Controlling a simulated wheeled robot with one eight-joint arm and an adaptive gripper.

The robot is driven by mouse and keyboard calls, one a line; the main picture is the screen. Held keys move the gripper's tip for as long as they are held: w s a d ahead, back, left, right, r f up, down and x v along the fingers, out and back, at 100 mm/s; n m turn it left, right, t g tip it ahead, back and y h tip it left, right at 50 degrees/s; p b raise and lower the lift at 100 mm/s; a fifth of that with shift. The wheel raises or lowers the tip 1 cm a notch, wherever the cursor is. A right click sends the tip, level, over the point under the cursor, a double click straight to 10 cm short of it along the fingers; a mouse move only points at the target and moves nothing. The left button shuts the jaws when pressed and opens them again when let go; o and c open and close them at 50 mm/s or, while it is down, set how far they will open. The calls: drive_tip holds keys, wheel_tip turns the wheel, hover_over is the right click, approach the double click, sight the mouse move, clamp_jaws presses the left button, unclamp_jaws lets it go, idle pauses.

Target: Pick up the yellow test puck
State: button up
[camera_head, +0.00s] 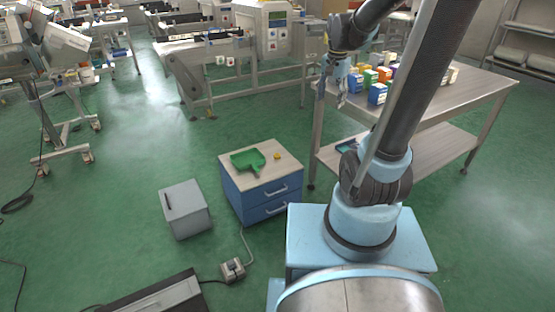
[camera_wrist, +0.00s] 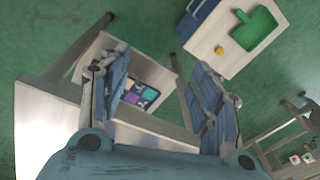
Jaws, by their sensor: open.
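The small yellow test puck (camera_head: 277,155) lies on the pale top of the blue drawer cabinet (camera_head: 257,206), to the right of a green dustpan-like tray (camera_head: 248,161). In the wrist view the puck (camera_wrist: 220,49) shows beyond the right finger, with the green tray (camera_wrist: 262,30) to its upper right. My gripper (camera_head: 334,92) is up by the left edge of the metal workbench, well apart from the puck. In the wrist view my gripper (camera_wrist: 162,60) has its fingers wide apart, with nothing held between them.
The metal workbench (camera_head: 470,100) carries several coloured boxes (camera_head: 377,93). A grey box (camera_head: 186,208) stands on the floor left of the cabinet. A conveyor with a detector head (camera_head: 263,32) is at the back.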

drive_tip(key=w+a+f+m, duration=0.3)
drive_tip(key=w+a, duration=0.2)
drive_tip(key=w, duration=0.6)
drive_tip(key=m+g, duration=0.1)
drive_tip(key=m, duration=0.7)
hover_over(277, 155)
wheel_tip(277, 155, down, 28)
wheel_tip(277, 155, down, 17)
drive_tip(key=shift+r, duration=0.1)
drive_tip(key=c, duration=1.1)
